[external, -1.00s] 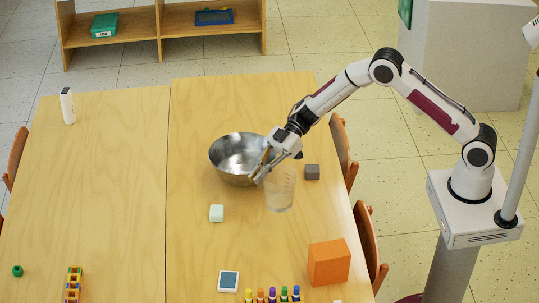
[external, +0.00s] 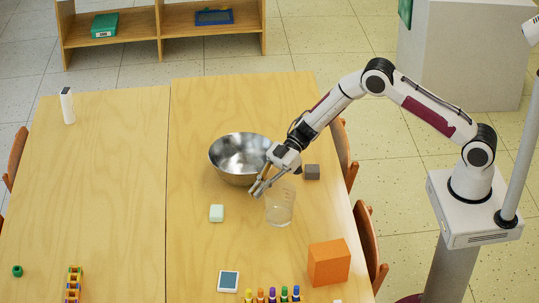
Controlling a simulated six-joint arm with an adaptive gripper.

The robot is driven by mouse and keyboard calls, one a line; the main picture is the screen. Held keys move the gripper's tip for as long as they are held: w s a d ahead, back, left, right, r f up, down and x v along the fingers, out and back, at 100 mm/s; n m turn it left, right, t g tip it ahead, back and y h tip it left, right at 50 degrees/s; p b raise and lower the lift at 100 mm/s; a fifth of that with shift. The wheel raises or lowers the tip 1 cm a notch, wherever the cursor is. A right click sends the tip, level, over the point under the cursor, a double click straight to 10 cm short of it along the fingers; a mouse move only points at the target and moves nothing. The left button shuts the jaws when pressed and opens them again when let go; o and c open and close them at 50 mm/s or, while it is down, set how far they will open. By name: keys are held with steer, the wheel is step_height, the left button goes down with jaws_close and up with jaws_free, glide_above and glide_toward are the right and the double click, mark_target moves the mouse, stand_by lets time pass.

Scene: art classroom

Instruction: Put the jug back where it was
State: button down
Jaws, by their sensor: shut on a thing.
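The jug (external: 280,207) is a clear, see-through vessel near the middle of the right-hand table. It looks upright and at or very near the tabletop; I cannot tell whether it touches. My gripper (external: 262,188) is shut on the jug at its upper left side, with the fingers pointing down and left. The jug's upper rim is partly hidden by my gripper.
A steel bowl (external: 238,158) stands close behind and left of the jug. An orange box (external: 329,263) and several coloured markers (external: 272,295) are nearer the front.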

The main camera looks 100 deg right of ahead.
steer(key=shift+f, duration=1.85)
steer(key=shift+f, duration=0.1)
steer(key=c, duration=2.2)
jaws_free()
steer(key=shift+c, duration=0.2)
steer(key=shift+v, duration=0.85)
steer(key=v, duration=1)
steer(key=shift+d, duration=0.15)
